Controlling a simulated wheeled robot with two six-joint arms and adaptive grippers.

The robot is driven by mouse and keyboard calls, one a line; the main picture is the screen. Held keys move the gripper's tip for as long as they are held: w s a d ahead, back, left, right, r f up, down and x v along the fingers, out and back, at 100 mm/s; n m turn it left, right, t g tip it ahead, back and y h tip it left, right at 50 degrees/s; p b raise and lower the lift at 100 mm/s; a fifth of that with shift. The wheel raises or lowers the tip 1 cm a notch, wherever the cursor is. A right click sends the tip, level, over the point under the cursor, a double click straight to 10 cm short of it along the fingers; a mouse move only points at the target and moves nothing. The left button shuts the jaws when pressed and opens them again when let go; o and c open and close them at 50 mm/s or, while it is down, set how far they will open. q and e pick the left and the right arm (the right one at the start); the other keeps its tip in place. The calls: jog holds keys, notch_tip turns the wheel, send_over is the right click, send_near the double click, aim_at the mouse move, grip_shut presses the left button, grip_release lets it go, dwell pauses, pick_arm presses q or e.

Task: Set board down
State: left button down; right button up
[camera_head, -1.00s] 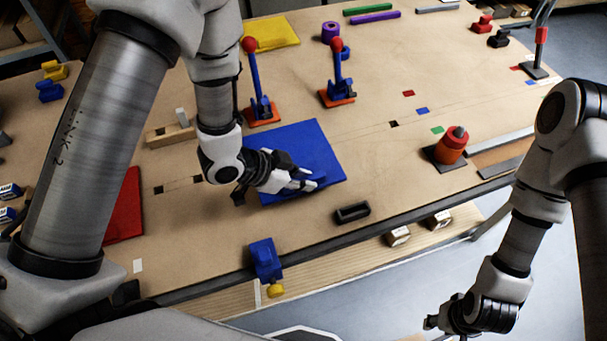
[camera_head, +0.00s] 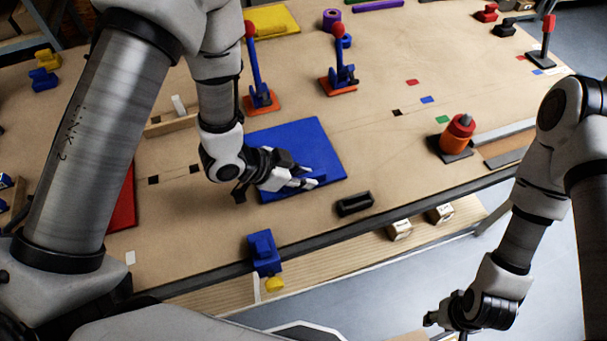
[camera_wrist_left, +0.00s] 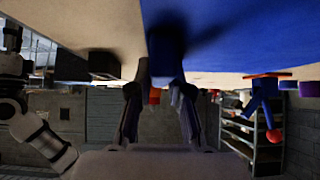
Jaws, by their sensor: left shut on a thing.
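The blue board (camera_head: 312,142) is a flat square plate over the middle of the tabletop, level or nearly so. A small blue handle block (camera_wrist_left: 166,55) stands on its face near one edge. My left gripper (camera_head: 310,178) is at the board's right front part, and its fingers are shut on that block; it also shows in the left wrist view (camera_wrist_left: 162,88). Whether the board touches the table or hangs just above it, I cannot tell. My right gripper (camera_head: 440,322) hangs off the table's front at lower right, with its fingers too unclear to judge.
A red panel (camera_head: 122,203) lies left, a yellow one (camera_head: 272,20) at the back. A blue clamp (camera_head: 264,251) sits on the front edge.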

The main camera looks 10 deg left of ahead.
pick_arm(q)
jog(key=shift+f, duration=0.25)
jog(key=c, duration=1)
grip_release()
jog(key=v, duration=0.7)
jog(key=shift+s+a+r, duration=0.2)
jog(key=shift+a, duration=0.05)
jog(key=shift+w+d, duration=0.1)
jog(key=shift+d, duration=0.05)
